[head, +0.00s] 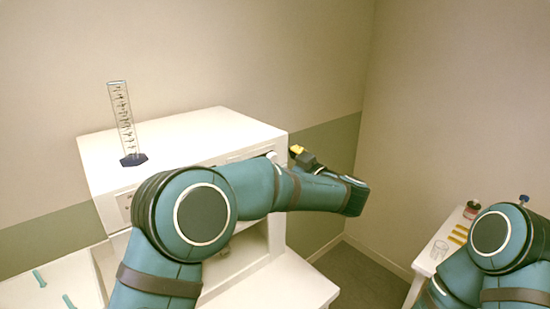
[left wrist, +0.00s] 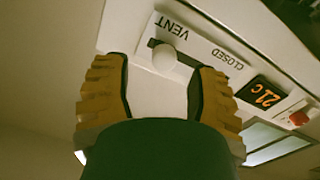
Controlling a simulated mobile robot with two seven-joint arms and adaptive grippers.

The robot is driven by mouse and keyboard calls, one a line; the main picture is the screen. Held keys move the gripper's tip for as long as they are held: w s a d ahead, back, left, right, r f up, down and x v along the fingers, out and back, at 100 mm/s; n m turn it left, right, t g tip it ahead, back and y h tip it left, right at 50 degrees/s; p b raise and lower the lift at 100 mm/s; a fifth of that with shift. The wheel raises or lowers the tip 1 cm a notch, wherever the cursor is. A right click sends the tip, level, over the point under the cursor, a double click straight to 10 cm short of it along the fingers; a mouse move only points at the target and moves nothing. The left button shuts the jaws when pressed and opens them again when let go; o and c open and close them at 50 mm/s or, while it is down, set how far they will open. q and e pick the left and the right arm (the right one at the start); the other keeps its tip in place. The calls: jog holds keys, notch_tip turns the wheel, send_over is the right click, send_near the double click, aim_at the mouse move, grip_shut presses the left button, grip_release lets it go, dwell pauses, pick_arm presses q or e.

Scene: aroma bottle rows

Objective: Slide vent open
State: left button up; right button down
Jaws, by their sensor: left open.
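The white cabinet (head: 180,135) stands against the wall in the head view. Its front panel carries the vent slider, whose round white knob (left wrist: 165,58) shows in the left wrist view beside the labels "VENT" and "CLOSED". My left gripper (left wrist: 160,70) is open, with one ridged yellow-brown finger on each side of the knob; I cannot tell whether either finger touches it. My right gripper is not in view.
An orange "21C" display (left wrist: 267,98) and a red button (left wrist: 299,118) sit along the panel. A graduated cylinder (head: 122,120) stands on the cabinet. A side table (head: 424,264) at right holds a dark red jar (head: 471,210) and yellow pieces.

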pick_arm(q)
jog(key=v, duration=0.8)
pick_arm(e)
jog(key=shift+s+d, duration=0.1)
